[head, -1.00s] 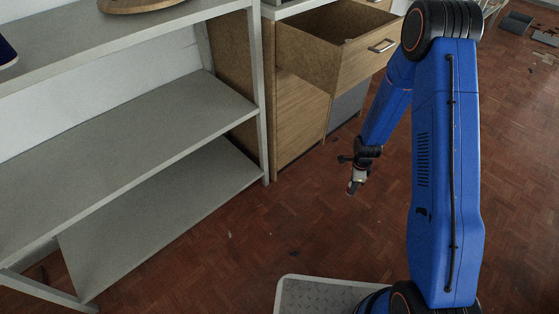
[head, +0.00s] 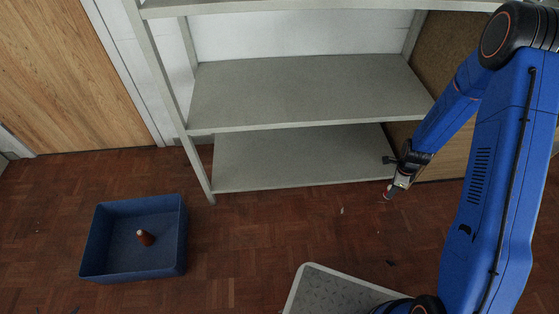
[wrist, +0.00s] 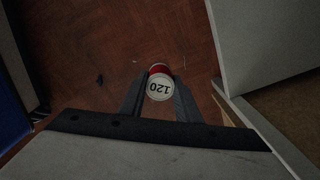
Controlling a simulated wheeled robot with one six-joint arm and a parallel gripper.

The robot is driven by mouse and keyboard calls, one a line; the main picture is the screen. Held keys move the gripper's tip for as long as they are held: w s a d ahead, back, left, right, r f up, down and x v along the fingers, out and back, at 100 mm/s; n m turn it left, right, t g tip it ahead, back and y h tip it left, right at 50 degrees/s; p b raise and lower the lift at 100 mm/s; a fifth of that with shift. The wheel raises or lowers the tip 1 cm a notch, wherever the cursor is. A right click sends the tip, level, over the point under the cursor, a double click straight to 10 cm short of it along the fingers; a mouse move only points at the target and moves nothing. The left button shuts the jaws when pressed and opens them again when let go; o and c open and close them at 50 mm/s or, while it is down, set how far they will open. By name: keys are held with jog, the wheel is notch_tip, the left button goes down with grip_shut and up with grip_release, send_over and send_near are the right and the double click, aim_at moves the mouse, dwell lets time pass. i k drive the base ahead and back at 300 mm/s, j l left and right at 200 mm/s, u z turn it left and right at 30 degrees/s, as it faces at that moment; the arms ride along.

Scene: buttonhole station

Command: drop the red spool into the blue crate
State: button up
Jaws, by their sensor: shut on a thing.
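The red spool (wrist: 159,68) shows in the wrist view, its white end marked "120" facing the camera. My gripper (wrist: 160,92) is shut on it, a finger on each side. In the head view my gripper (head: 393,188) is at the right, in front of the shelf unit, with the spool small at its tip. The blue crate (head: 182,235) stands on the floor at the lower left, well apart from my gripper. A brown, cone-like thing with a pale top (head: 145,238) is inside the crate.
A grey shelf unit (head: 300,92) with empty lower shelves stands behind my gripper. A wooden door (head: 65,75) is at the far left. The parquet floor (head: 260,225) between the crate and my gripper is largely clear.

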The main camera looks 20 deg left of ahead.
aim_at(151, 256)
jog(key=l+u, duration=0.35)
jog(key=i+l+u, duration=0.1)
jog(key=u, duration=0.25)
jog(key=l+u, duration=0.35)
jog(key=i+u, duration=0.1)
jog(key=u, duration=0.35)
jog(key=i+l+u, duration=0.1)
jog(key=u, duration=0.35)
jog(key=i+j+u, duration=0.35)
jog(key=i+u, duration=0.35)
jog(key=i+j, duration=0.05)
jog(key=i, duration=0.05)
